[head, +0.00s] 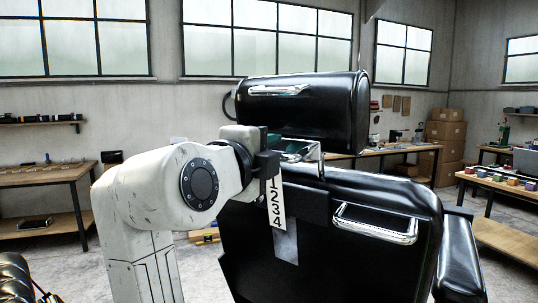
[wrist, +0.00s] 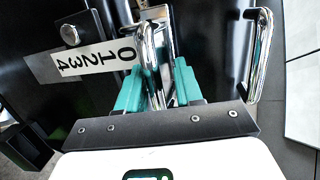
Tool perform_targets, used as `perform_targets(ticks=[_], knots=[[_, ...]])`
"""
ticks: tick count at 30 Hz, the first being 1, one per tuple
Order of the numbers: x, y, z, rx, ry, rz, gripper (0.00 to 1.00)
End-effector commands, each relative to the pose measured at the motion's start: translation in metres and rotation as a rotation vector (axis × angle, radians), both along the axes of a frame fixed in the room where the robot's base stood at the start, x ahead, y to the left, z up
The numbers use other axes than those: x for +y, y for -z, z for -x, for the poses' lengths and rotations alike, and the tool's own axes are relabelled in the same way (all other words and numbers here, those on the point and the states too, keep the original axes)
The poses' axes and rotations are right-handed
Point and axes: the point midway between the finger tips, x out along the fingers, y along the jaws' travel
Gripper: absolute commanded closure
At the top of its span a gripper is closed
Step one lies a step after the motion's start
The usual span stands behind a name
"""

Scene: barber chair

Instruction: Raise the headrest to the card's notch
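The black padded headrest (head: 345,105) stands above the chair back (head: 395,190) in the head view, with a clear gap between them. It has a chrome handle (head: 280,90) on its rear face. A white number strip (head: 276,205) hangs below the gap, and in the wrist view the strip (wrist: 75,62) reads 0 to 4. My gripper (head: 293,148) is at the gap. In the wrist view its teal fingers (wrist: 160,82) stand on either side of a chrome loop (wrist: 149,45). I cannot tell if they grip it. I cannot make out a card.
A chrome handle (head: 375,222) sticks out of the chair back at right. A round metal knob (wrist: 70,35) sits beside the strip. The armrest (head: 460,255) is at right. Benches (head: 45,180) and stacked boxes (head: 445,140) stand behind, with open floor between.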

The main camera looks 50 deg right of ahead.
Motion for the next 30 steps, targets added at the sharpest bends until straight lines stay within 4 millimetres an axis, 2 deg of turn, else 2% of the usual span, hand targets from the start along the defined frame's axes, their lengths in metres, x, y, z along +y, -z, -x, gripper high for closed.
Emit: perform_targets(ticks=[11,14,24,30], knots=[[0.004,0.002,0.001,0.000,0.001,-0.002,0.58],[0.016,0.003,0.003,-0.002,-0.001,-0.001,0.58],[0.078,0.001,0.015,-0.002,-0.002,-0.001,0.58],[0.101,-0.001,0.019,0.001,0.000,-0.001,0.58]])
